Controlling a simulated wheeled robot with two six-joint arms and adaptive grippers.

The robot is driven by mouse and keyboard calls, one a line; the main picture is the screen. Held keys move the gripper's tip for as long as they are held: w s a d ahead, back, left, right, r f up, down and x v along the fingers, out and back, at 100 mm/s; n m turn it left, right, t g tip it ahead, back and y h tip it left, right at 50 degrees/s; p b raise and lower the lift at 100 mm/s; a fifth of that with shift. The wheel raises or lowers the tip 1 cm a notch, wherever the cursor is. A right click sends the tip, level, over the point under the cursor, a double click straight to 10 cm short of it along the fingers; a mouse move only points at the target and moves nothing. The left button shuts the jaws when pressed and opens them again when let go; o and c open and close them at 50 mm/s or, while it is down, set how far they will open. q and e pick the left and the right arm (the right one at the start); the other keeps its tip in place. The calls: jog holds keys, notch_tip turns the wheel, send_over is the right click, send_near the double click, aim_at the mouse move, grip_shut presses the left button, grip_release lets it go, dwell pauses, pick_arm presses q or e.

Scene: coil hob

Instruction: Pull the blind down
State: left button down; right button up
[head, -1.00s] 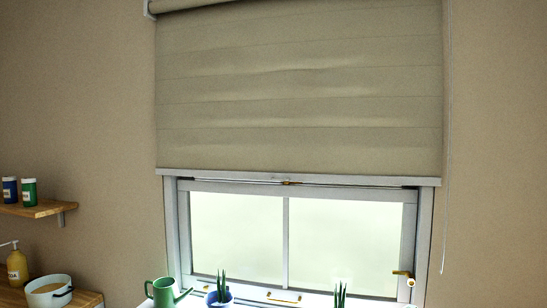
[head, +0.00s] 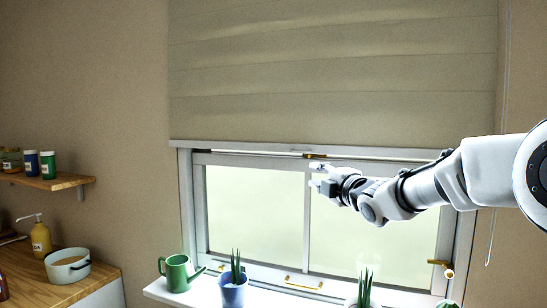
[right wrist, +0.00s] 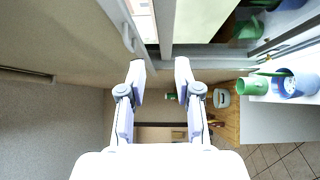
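The beige roller blind (head: 335,75) covers the upper part of the window and ends in a pale bottom bar (head: 240,145). A small brass-coloured pull (head: 315,156) sits at the middle of that bar. My right gripper (head: 314,175) reaches in from the right, in front of the window and just below the pull in the picture. In the right wrist view my right gripper (right wrist: 160,64) is open, with nothing between its fingertips. A pale bar lies just beyond the left finger. I cannot tell whether any finger touches the blind. My left gripper is not in view.
A green watering can (head: 177,272) and potted plants, one in a blue pot (head: 233,292), stand on the sill below. A thin cord (head: 503,130) hangs right of the blind. A brass window handle (head: 441,266) is at lower right. A shelf (head: 55,181) is at left.

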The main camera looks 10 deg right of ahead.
jog(key=n, duration=0.1)
send_near(301, 152)
jog(key=w, duration=0.2)
jog(key=shift+t, duration=0.4)
jog(key=p+x, duration=0.1)
jog(key=x, duration=0.1)
jog(key=p+x, duration=0.3)
jog(key=x, duration=0.2)
jog(key=shift+w+a+f+p, duration=0.1)
jog(key=shift+a+f+p, duration=0.05)
jog(key=shift+a+p, duration=0.2)
jog(key=shift+w+f, duration=0.1)
jog(key=shift+w, duration=0.1)
jog(key=shift+s+d, duration=0.1)
grip_shut()
